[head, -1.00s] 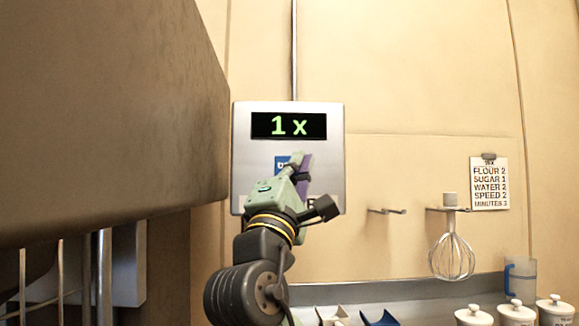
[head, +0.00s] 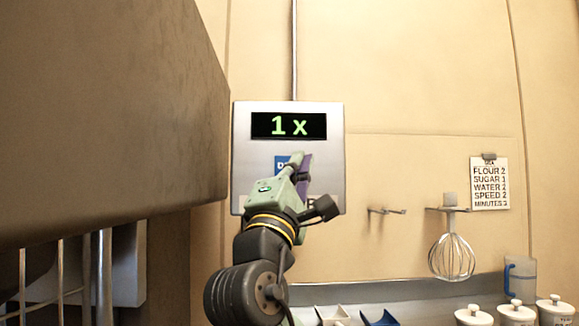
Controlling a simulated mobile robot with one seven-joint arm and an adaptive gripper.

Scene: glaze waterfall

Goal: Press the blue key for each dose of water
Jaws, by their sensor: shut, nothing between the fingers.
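A grey metal panel (head: 248,154) hangs on the wall. Its black display (head: 289,125) reads "1 x" in green. A blue key (head: 281,163) shows below the display, partly covered by my gripper. My gripper (head: 298,158) is shut and empty, its tip in front of the panel beside the blue key. I cannot tell whether it touches the panel. The lower part of the panel is mostly hidden by my arm.
A large brown body (head: 100,110) fills the left side, close to the panel. At right, a whisk (head: 451,257) hangs by a hook (head: 386,211), above white lidded jars (head: 515,312) and a jug (head: 520,277). A blue scoop (head: 380,318) lies below.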

